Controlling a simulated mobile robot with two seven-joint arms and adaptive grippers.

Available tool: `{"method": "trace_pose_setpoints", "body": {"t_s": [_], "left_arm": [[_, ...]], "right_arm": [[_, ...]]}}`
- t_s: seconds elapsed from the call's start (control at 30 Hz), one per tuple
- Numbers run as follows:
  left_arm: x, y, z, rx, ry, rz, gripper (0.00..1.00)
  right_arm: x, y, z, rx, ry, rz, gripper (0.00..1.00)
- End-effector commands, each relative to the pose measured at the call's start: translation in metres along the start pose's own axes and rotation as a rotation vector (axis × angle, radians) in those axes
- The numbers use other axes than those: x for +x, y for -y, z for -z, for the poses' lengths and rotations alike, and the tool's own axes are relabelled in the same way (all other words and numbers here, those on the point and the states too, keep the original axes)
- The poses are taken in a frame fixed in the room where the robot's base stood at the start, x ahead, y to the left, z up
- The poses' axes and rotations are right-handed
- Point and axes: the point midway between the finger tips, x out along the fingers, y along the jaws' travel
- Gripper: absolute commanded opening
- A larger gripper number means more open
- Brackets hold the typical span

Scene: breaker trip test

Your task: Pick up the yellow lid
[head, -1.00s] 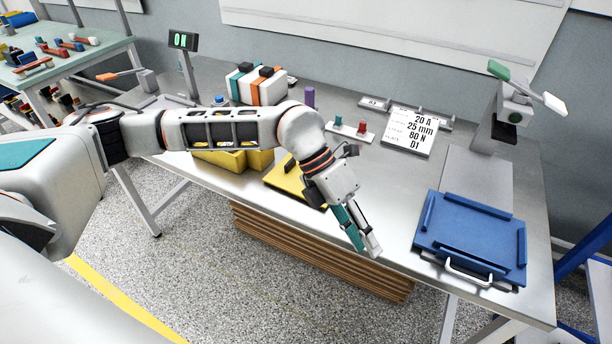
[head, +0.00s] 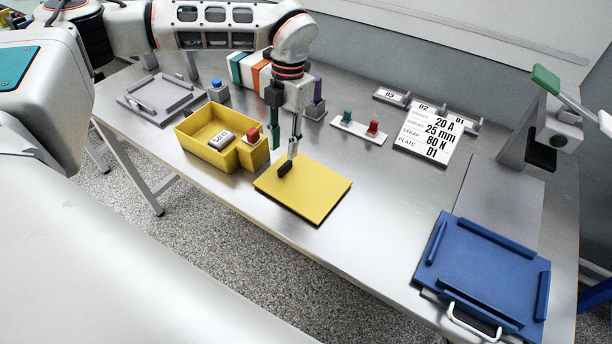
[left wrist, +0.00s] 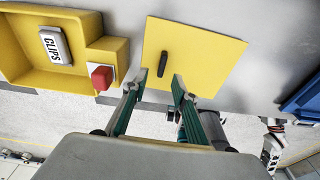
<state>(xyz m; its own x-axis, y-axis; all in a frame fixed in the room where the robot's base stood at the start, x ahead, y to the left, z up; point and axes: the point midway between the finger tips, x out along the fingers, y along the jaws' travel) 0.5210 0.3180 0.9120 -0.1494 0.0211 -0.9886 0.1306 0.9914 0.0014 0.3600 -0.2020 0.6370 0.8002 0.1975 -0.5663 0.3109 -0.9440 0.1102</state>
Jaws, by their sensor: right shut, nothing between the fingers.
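The yellow lid (head: 315,192) is a flat square plate with a small dark handle (head: 285,169). It lies on the metal table near the front edge, just right of the yellow bin (head: 188,148). My left gripper (head: 284,151) points down over the lid's left part, close to the handle. In the left wrist view its fingers (left wrist: 157,82) are spread and empty, with the lid (left wrist: 205,60) and the handle (left wrist: 163,64) beyond the tips. Whether a finger touches the lid is unclear. My right gripper (left wrist: 271,142) shows small at the lower right there, shut and empty.
Behind stand a purple post (head: 316,98) and a small strip with teal and red pieces (head: 358,128). A blue tray (head: 487,270) lies right; bare table separates it from the lid.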

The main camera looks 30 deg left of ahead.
Motion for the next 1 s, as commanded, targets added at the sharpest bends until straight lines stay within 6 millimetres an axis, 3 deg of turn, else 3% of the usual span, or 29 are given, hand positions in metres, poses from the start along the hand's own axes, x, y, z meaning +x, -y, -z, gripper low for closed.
{"method": "trace_pose_setpoints", "body": {"t_s": [0.2, 0.43, 0.77, 0.8, 0.9, 1.0], "left_arm": [[0.023, 0.001, -0.002, 0.0, -0.003, 0.001, 0.28], [0.056, 0.003, -0.007, 0.0, -0.003, 0.001, 0.28], [0.063, 0.003, -0.008, 0.001, 0.001, 0.001, 0.28], [0.063, 0.003, -0.008, 0.001, 0.001, 0.001, 0.25], [0.063, 0.003, -0.008, 0.001, 0.001, 0.001, 0.0], [0.063, 0.003, -0.008, 0.001, 0.001, 0.001, 0.0]], "right_arm": [[-0.002, 0.005, -0.015, 0.002, 0.024, 0.006, 0.0], [0.001, 0.003, -0.012, 0.001, 0.017, 0.005, 0.0], [0.001, 0.002, -0.004, 0.0, 0.004, 0.002, 0.0], [0.001, 0.002, -0.004, 0.0, 0.003, 0.002, 0.0], [0.001, 0.002, -0.004, 0.0, 0.004, 0.002, 0.0], [0.001, 0.002, -0.004, 0.0, 0.004, 0.002, 0.0]]}}
